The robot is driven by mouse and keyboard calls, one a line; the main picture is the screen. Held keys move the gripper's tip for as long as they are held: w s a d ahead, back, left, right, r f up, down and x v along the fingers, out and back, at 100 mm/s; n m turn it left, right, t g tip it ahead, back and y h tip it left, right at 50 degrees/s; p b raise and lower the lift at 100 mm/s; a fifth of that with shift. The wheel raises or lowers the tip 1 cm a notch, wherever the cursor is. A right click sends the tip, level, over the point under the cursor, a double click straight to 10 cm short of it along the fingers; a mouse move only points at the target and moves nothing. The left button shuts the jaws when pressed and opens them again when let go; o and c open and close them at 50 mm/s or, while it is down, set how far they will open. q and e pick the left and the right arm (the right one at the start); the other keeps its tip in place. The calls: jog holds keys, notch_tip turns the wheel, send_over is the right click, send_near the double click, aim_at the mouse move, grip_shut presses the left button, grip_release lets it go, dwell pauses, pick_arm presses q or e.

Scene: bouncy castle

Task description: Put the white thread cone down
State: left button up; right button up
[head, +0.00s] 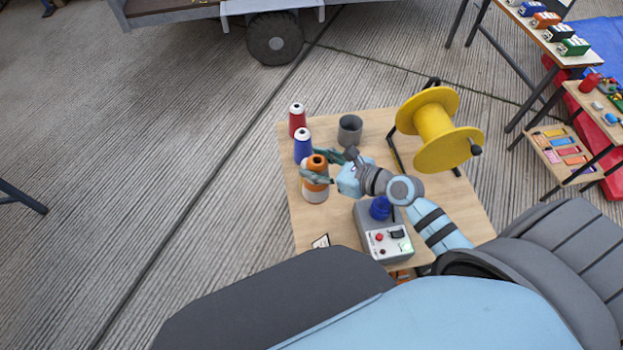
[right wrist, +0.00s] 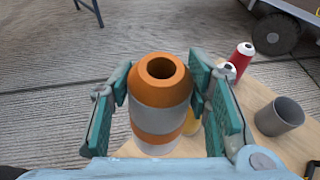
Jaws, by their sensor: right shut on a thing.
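The white thread cone (head: 314,194) has pale grey-white bands, an orange band and an orange top with a hole. It is upright over the left part of the wooden table (head: 304,233). My right gripper (head: 316,176) is shut on its sides. In the right wrist view the cone (right wrist: 158,118) stands between the two teal finger pads of the gripper (right wrist: 160,105). I cannot tell whether its base touches the table. A yellowish thing (right wrist: 192,123) is partly hidden behind it there. My left gripper is not in view.
A blue cone (head: 303,147) and a red cone (head: 297,121) stand just behind. A grey cup (head: 350,130) and a yellow spool (head: 436,128) on a stand are farther right. A grey device with buttons (head: 385,238) is in front.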

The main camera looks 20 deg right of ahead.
notch_tip(320, 180, down, 18)
jog(key=b, duration=0.8)
jog(key=shift+r+b, duration=0.15)
jog(key=shift+b, duration=0.25)
jog(key=o, duration=1.4)
jog(key=shift+s+d+r, duration=0.1)
jog(key=v, duration=1.2)
jog(key=shift+r, duration=0.2)
jog(key=shift+s, duration=0.1)
